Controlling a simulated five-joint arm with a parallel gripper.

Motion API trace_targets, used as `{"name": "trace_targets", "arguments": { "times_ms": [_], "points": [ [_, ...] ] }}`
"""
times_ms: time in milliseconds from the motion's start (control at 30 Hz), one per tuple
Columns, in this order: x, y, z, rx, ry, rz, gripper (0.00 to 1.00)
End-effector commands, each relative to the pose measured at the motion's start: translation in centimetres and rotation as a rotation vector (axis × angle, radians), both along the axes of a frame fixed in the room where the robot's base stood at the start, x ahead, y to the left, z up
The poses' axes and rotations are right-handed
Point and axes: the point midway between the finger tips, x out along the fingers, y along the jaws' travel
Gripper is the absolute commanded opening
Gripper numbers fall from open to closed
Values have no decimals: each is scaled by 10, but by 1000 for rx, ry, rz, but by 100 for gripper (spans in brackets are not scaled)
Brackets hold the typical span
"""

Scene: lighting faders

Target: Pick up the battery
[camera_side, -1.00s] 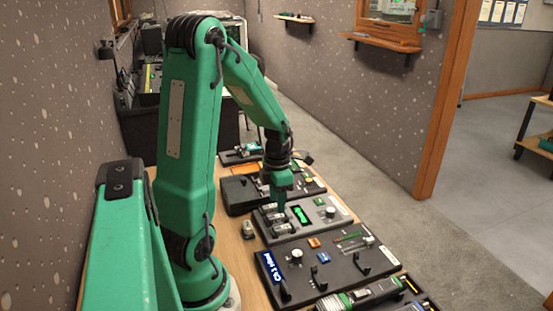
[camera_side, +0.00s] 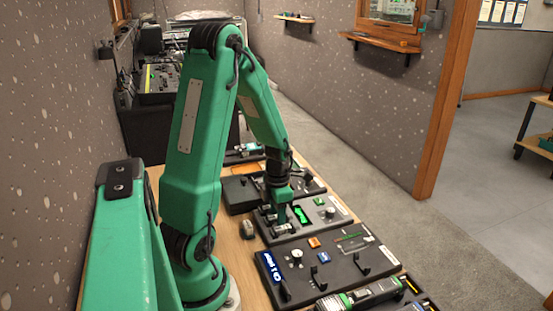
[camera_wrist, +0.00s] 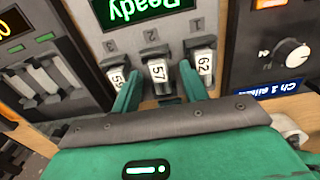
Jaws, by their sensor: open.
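My gripper (camera_side: 281,217) is open and low over the panel with the green display (camera_side: 300,215). I cannot tell whether finger and block touch. These blocks look like batteries in numbered slots, but no wording confirms it. In the side view my gripper partly hides them.
A small grey object (camera_side: 247,229) stands on the wooden table left of the panel. A black panel with a knob and blue display (camera_side: 271,268) lies nearer the camera. Another panel with sliders (camera_wrist: 45,78) is at the left of the wrist view.

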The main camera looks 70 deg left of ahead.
Motion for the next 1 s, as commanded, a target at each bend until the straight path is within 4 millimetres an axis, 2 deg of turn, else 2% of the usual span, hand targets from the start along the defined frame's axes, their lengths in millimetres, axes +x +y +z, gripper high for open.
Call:
{"name": "trace_targets", "arguments": {
  "times_ms": [167,267,400,767,1000],
  "points": [
    [0,0,0,0,0,0,44],
    [0,0,0,0,0,0,28],
    [0,0,0,0,0,0,0],
    [0,0,1,0,0,0,0],
    [1,0,10,2,-2,0,0]
  ]
}}
